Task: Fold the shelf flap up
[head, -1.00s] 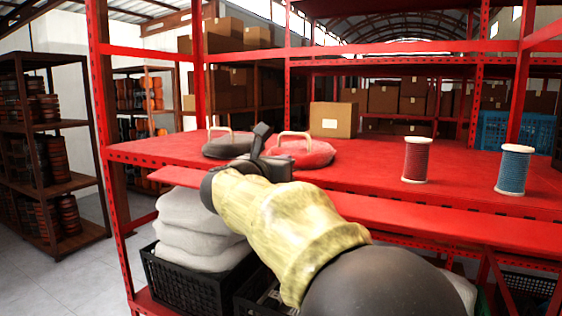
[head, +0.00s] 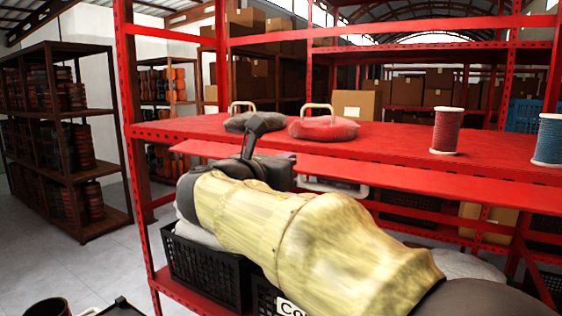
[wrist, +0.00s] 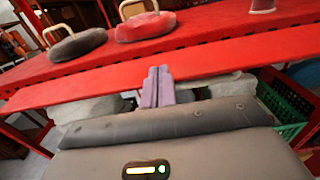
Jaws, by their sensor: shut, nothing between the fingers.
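The shelf flap (head: 430,180) is a long red panel along the front of the red shelf, just below its front edge. It sticks out toward me and looks closer to level than to hanging straight down. In the wrist view the flap (wrist: 75,87) runs across the picture, with the shelf board behind it. My gripper (wrist: 158,78) is shut and empty, its fingertips over the near edge of the flap. I cannot tell whether they touch it. In the head view my forearm and wrist hide the fingers. A pale handle-like bar (head: 333,188) shows below the flap.
On the shelf board (head: 385,138) sit a dark weight (head: 250,122), a red weight (head: 323,128), a cardboard box (head: 357,104), a red spool (head: 446,132) and a blue spool (head: 549,140). A black crate (head: 207,267) stands below.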

